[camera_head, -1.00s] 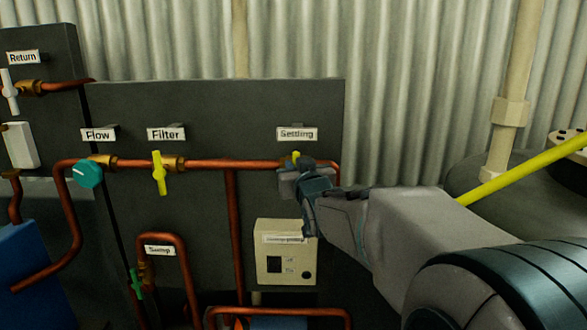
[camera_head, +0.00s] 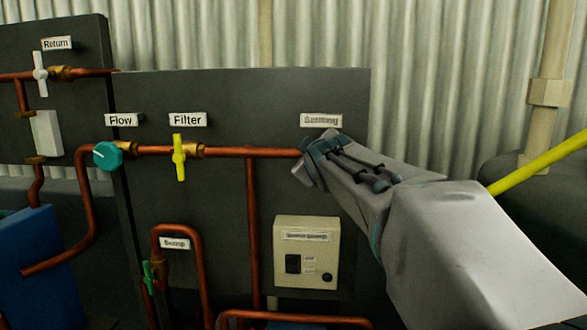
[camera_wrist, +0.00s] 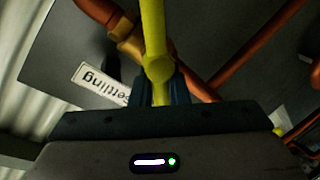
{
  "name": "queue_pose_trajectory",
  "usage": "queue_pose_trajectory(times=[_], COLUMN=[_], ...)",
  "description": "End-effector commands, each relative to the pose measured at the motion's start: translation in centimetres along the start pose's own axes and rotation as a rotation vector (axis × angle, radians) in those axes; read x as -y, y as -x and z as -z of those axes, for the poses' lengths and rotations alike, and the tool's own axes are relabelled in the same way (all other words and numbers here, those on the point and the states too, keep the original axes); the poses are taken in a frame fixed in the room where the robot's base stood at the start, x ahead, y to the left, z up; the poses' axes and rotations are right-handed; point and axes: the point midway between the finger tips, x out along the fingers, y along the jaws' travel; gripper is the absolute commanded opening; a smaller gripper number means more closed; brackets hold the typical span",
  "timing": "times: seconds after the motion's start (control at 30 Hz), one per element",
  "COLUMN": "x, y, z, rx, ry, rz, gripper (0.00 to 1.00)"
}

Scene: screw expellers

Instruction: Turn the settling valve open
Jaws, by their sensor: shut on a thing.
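The settling valve's yellow handle (camera_wrist: 155,40) shows in the wrist view, on a brass fitting (camera_wrist: 128,38) on the copper pipe. My gripper (camera_wrist: 160,88) is shut on the lower part of this handle, with a dark finger on each side of it. The "Settling" label (camera_wrist: 97,84) is beside it, tilted and partly covered. In the head view my gripper (camera_head: 308,160) is at the panel just below the Settling label (camera_head: 321,120). There my gripper and wrist hide the settling valve handle.
Left of my gripper on the same pipe are the yellow Filter valve (camera_head: 179,157), its handle upright, and the teal Flow knob (camera_head: 108,156). A beige switch box (camera_head: 306,252) is below my wrist. A yellow pole (camera_head: 540,163) slants at the right.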

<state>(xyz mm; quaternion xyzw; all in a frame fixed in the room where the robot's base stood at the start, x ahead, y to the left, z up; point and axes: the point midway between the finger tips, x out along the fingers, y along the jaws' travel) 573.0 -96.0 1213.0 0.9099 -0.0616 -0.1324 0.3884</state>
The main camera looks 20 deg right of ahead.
Motion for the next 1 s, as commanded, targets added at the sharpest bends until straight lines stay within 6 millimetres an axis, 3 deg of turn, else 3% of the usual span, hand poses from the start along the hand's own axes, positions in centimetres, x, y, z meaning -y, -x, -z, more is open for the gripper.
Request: queue_pose_trajectory(times=[0.6,1.0], x=[1.15,1.31], y=[-0.35,-0.38], z=[-0.37,-0.52], rx=[0.141,0.186], ry=[0.525,0.693], rz=[0.002,0.002], gripper=[0.00,0.00])
